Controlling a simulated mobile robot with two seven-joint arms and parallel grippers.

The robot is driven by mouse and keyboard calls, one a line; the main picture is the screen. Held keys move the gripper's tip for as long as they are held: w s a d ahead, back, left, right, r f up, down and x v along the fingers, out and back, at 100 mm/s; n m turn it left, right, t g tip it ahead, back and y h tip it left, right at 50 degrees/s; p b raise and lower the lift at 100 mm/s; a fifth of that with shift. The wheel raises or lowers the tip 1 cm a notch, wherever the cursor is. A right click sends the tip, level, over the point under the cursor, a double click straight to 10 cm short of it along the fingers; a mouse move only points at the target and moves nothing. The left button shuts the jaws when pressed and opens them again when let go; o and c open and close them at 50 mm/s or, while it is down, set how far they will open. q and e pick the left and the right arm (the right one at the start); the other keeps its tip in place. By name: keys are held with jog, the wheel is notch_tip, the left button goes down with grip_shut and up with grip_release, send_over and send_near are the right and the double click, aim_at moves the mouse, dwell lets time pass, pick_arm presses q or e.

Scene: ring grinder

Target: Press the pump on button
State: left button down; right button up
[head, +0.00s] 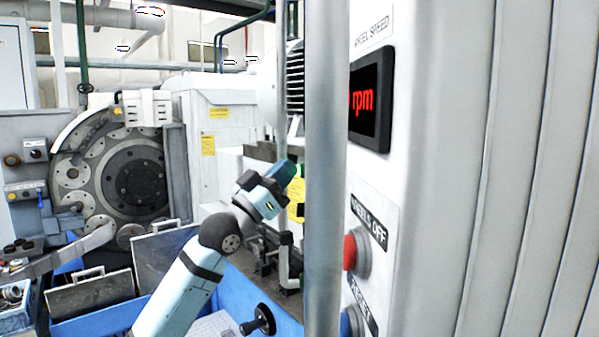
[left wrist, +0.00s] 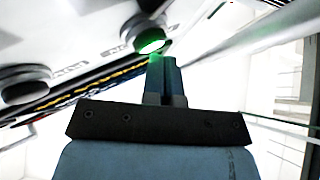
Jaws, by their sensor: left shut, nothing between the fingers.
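In the left wrist view a green-lit round button (left wrist: 150,42) sits in a pale collar on a panel. My right gripper is not in view.
A grey vertical post (head: 325,150) stands before the white control panel (head: 420,200). The panel has an rpm display (head: 370,100), a red wheels off button (head: 350,252) and a blue button (head: 347,322). Grinder machinery (head: 135,180) stands behind.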

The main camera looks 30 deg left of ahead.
pick_arm(q)
jog(key=shift+s+a, duration=0.35)
jog(key=shift+a, duration=0.1)
jog(key=shift+s+a+b, duration=0.5)
jog(key=shift+s+a, duration=0.2)
jog(key=shift+a, duration=0.35)
jog(key=shift+s+a+b, duration=0.5)
jog(key=shift+s+a, duration=0.2)
jog(key=shift+a, duration=0.3)
